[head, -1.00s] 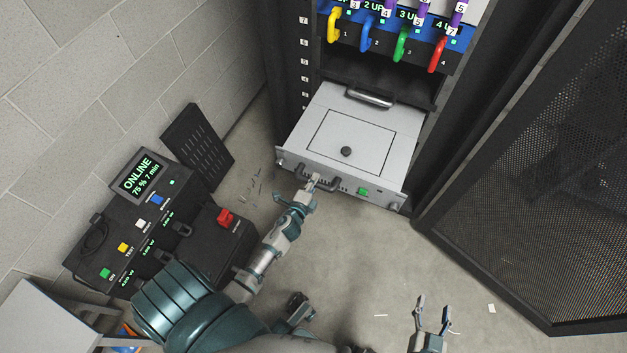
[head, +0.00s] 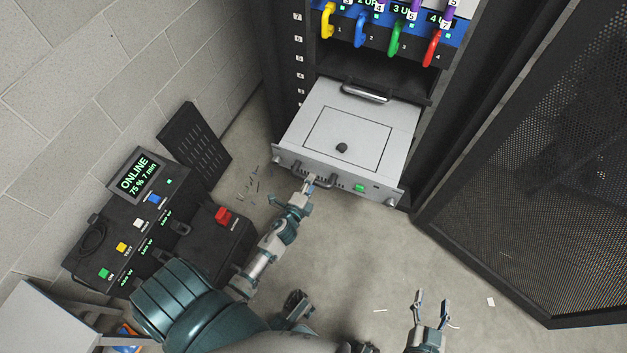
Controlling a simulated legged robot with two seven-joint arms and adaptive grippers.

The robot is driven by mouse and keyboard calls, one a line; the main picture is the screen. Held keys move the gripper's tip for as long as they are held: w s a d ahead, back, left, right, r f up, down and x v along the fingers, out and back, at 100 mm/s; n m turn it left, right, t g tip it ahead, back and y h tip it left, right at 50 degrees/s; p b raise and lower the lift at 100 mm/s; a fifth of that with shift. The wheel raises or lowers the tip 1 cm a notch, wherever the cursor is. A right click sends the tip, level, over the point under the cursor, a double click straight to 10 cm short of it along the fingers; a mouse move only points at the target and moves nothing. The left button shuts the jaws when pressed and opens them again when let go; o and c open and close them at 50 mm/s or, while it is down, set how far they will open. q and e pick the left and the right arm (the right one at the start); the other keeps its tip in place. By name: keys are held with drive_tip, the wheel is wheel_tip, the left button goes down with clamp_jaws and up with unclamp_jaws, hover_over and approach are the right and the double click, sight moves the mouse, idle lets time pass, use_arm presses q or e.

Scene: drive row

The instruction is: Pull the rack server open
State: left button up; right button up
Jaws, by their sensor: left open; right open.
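The light grey rack server (head: 352,122) sticks out of the lower part of the dark rack, with a panel and a black knob on its top. Its front face carries dark handles (head: 326,182) and a green button (head: 359,188). My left gripper (head: 306,187) is open at the front face, close to the handle on the left; I cannot tell whether it touches. My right gripper (head: 432,299) is open and empty above the floor at the lower right, apart from the server.
Drives with coloured handles (head: 397,40) fill the rack above. A black power unit (head: 128,232) with a lit screen stands at left by the block wall. The open mesh door (head: 530,180) bounds the right. Small scraps lie on otherwise clear floor.

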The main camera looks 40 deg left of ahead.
use_arm(q)
drive_tip(key=v, duration=1)
drive_tip(key=shift+d, duration=0.35)
drive_tip(key=shift+w+a, duration=0.1)
drive_tip(key=shift+a, duration=0.1)
drive_tip(key=shift+d, duration=0.1)
